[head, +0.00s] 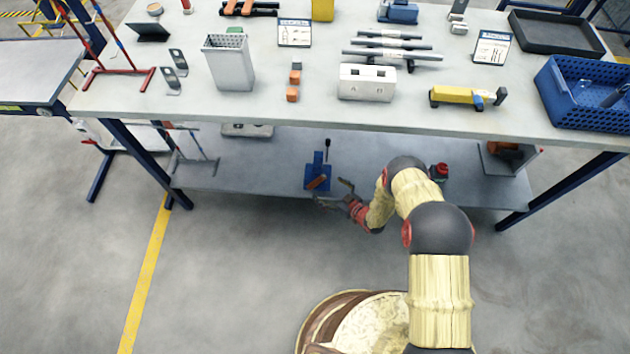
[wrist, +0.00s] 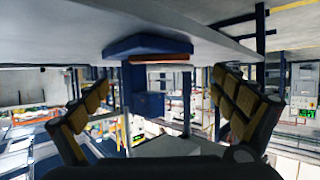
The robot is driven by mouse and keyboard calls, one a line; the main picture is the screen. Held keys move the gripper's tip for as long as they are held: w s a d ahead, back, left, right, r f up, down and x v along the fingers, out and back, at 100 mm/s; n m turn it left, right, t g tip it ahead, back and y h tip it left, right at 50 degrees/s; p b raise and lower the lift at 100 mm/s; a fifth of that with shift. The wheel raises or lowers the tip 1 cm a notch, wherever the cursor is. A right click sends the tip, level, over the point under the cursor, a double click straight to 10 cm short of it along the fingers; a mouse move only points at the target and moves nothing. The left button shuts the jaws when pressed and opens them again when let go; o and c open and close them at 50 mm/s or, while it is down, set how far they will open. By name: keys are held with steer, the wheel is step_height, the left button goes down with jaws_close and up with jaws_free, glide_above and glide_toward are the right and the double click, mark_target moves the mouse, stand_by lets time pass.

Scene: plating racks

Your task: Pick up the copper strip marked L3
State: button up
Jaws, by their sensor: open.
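A copper-brown strip (head: 317,182) lies tilted at the front of a blue stand (head: 312,173) on the lower shelf. No L3 marking can be read on it. My gripper (head: 332,192) is open and empty, just right of and in front of the stand at the shelf's front edge. In the wrist view, my two padded fingers (wrist: 160,82) are spread wide. The blue stand (wrist: 140,46) shows above and beyond the gap between them, with the copper-brown edge of the strip (wrist: 162,58) along it. The fingers appear apart from the strip.
The workbench top (head: 230,110) overhangs the lower shelf (head: 255,175). A red-and-black item (head: 439,172) stands on the shelf right of my arm. A grey open box (head: 500,160) is further right. The floor in front is clear. The bench top holds several racks and a blue crate (head: 585,95).

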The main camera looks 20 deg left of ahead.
mark_target(317, 181)
steer(key=b+x, duration=0.1)
steer(key=x, duration=0.1)
steer(key=b+x, duration=0.1)
steer(key=x, duration=0.2)
steer(key=shift+f+b, duration=0.4)
steer(key=shift+w+r, duration=0.1)
steer(key=c, duration=0.3)
steer(key=c, duration=1.2)
steer(key=shift+c, duration=0.7)
steer(key=shift+r, duration=0.15)
